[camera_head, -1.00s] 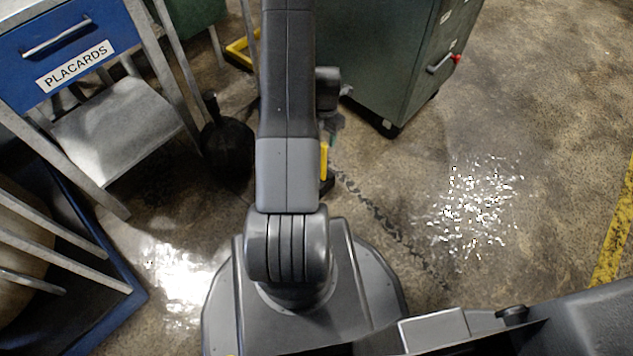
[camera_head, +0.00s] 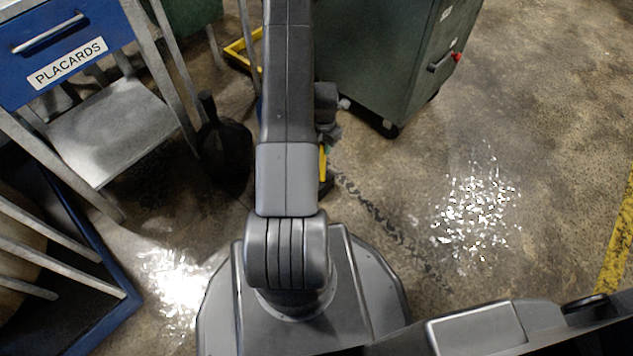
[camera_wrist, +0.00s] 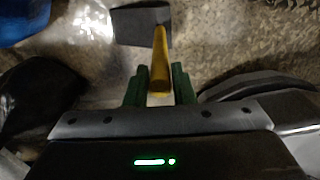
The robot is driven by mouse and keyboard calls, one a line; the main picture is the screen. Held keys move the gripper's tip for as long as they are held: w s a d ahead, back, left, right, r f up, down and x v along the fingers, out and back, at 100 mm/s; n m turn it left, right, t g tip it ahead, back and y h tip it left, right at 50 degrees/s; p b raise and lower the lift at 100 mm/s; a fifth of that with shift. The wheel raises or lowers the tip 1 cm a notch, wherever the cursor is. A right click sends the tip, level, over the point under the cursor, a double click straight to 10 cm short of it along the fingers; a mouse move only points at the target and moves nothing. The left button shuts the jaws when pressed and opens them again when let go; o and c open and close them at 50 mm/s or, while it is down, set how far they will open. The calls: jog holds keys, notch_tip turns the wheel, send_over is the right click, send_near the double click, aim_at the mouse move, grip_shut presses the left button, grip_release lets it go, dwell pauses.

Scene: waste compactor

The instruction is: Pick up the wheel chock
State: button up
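The wheel chock shows in the wrist view as a dark grey block (camera_wrist: 141,25) on the floor with a yellow handle (camera_wrist: 160,56) pointing toward my gripper. My gripper (camera_wrist: 161,75) has two green fingers, one on each side of the handle's near end. Narrow gaps show between handle and fingers, so it looks open and not closed on the handle. In the head view a bit of the yellow handle (camera_head: 323,163) and the dark block (camera_head: 327,187) show beside my arm, which hides the rest.
A green cabinet (camera_head: 385,60) stands just beyond on the right. A blue-drawer "PLACARDS" table (camera_head: 110,125) stands on the left, with a dark rounded object (camera_head: 226,152) beside its leg. A blue-edged pallet or cart (camera_head: 110,315) is at lower left. Floor on the right is clear.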

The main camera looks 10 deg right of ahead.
grip_shut()
dwell(1.0)
jog(key=shift+r, duration=0.1)
